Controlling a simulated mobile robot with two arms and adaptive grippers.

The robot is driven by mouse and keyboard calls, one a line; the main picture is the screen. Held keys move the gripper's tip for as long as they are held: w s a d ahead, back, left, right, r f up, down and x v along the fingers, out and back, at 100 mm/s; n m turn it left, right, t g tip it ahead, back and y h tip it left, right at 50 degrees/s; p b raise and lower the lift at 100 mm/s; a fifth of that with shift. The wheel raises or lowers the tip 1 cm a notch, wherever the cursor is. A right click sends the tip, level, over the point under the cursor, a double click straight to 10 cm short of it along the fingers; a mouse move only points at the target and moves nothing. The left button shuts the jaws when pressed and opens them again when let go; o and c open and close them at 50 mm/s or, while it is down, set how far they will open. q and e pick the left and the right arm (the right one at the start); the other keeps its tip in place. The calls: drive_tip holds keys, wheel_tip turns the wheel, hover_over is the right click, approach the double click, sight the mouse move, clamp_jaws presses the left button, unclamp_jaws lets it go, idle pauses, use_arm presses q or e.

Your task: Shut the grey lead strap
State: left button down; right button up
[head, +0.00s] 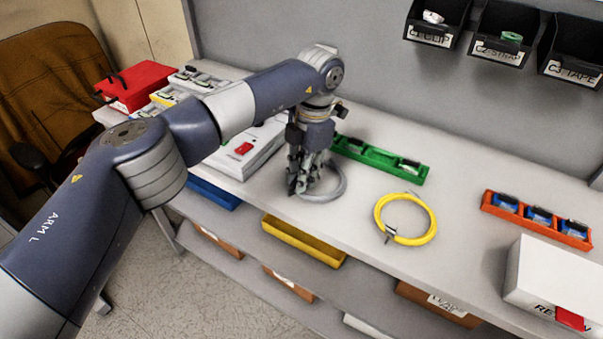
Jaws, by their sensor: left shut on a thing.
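The grey lead (338,184) lies as a coil on the bench. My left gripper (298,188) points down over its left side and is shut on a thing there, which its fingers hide. The grey lead's strap is not visible from here; it may be behind the fingers, so I cannot tell its state. A yellow lead (433,222) lies coiled to the right, with a small dark strap or clip at its lower left. My right gripper is not in view.
A green tray (375,155) lies just behind the grey coil. A white device with a red switch (243,148) stands left of the gripper. An orange tray (487,206) and a white box (545,265) are at right. Labelled bins (506,50) hang above. Bench is clear around the yellow coil.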

use_arm(q)
drive_tip(key=shift+d+f+y, duration=0.1)
drive_tip(key=shift+d+y, duration=0.05)
drive_tip(key=shift+y, duration=0.25)
idle(0.5)
drive_tip(key=c, duration=1.5)
unclamp_jaws()
drive_tip(key=shift+v, duration=3.75)
drive_tip(key=shift+w, duration=0.2)
